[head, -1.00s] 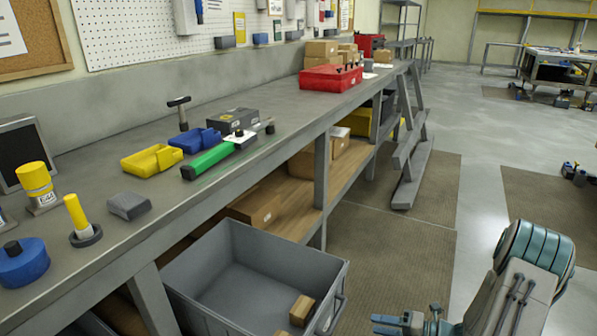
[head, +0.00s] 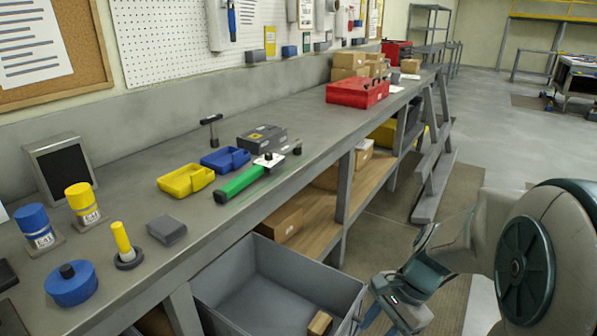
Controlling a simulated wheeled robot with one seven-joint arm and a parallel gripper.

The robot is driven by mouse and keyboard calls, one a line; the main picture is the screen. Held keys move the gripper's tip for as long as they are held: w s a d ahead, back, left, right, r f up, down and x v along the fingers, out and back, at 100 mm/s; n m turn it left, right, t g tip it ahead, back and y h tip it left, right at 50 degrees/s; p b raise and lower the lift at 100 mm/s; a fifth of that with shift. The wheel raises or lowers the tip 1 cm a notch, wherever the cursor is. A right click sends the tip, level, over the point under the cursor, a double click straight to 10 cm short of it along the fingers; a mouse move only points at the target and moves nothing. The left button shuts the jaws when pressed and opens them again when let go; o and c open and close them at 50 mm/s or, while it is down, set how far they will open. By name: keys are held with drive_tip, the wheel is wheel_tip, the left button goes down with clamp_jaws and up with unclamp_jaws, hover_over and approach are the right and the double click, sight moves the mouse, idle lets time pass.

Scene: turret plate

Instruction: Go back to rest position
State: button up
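My gripper (head: 385,308) is at the lower right of the head view, beside the right edge of the grey bin. Its fingers are partly cut off by the frame's bottom edge, so I cannot tell whether they are open or shut. My arm bends in from the right side, over the floor and clear of the bench. I see nothing held in the visible part of the gripper.
The long grey workbench (head: 130,220) runs along the left, bearing a green-handled tool (head: 243,181), yellow (head: 184,181) and blue bins (head: 226,159) and a red toolbox (head: 357,92). The grey bin (head: 236,290) stands below, holding a small brown box (head: 320,323). Floor beyond is open.

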drive_tip(key=s+r+n+t+h+p, duration=0.4)
drive_tip(key=s+r+n, duration=0.1)
drive_tip(key=r+n, duration=0.7)
drive_tip(key=shift+s+h, duration=0.25)
drive_tip(key=shift+h, duration=0.05)
drive_tip(key=shift+d, duration=0.1)
drive_tip(key=shift+s+d+r, duration=0.2)
drive_tip(key=shift+s+d, duration=0.05)
drive_tip(key=shift+d, duration=0.15)
